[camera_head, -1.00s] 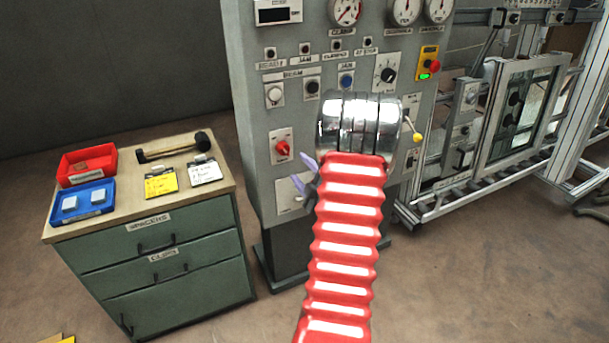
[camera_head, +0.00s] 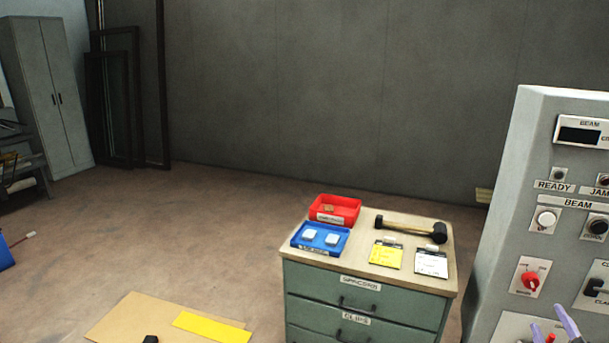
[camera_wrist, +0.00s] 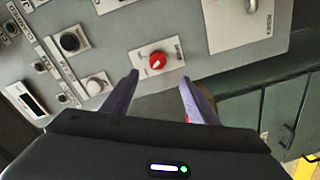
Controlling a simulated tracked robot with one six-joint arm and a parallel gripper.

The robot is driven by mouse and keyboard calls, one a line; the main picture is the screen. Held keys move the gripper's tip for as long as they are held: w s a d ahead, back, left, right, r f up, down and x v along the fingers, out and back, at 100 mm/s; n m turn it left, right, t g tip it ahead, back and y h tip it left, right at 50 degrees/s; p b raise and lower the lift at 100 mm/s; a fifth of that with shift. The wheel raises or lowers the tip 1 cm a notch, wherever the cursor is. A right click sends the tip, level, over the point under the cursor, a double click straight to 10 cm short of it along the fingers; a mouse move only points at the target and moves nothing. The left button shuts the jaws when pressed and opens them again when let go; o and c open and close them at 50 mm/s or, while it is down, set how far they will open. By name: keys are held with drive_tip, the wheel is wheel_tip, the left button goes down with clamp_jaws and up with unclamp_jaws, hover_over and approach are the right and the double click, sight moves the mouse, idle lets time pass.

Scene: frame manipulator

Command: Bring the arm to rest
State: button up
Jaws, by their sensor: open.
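My gripper (camera_head: 551,330) shows at the lower right edge of the head view, its purple fingers in front of the grey control panel (camera_head: 510,215). In the wrist view my gripper (camera_wrist: 160,82) is open, with a clear gap between its two purple fingers and nothing held. A red rotary knob (camera_wrist: 157,60) on the panel shows beyond the gap between the fingertips. The knob also shows in the head view (camera_head: 530,280), above the fingers. I cannot tell how far the fingertips are from the panel. The rest of my arm is out of the head view.
A green drawer cabinet (camera_head: 345,313) stands left of the panel, with a red tray (camera_head: 350,224), a blue tray (camera_head: 297,245), a mallet (camera_head: 405,227) and two cards on top. A cardboard sheet (camera_head: 118,318) lies at lower left. Open floor (camera_head: 180,230) lies behind it.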

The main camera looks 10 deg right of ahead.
drive_tip(key=s+d+f+m+g, duration=0.1)
drive_tip(key=s+f+m+g, duration=0.4)
drive_tip(key=f, duration=0.5)
drive_tip(key=s+a+f+m+g+y, duration=0.1)
drive_tip(key=s+a+m+g+y, duration=0.1)
drive_tip(key=s+a+m+g, duration=0.25)
drive_tip(key=a+r+n+y, duration=0.1)
drive_tip(key=a+r, duration=0.7)
drive_tip(key=a, duration=0.8)
drive_tip(key=a+r+y, duration=0.3)
drive_tip(key=a+r, duration=0.5)
drive_tip(key=a, duration=0.8)
drive_tip(key=a+r+n+y, duration=0.1)
drive_tip(key=a+r, duration=0.7)
drive_tip(key=a, duration=0.9)
drive_tip(key=shift+s+r+n+y, duration=0.15)
drive_tip(key=shift+n+y, duration=0.2)
drive_tip(key=shift+y, duration=0.35)
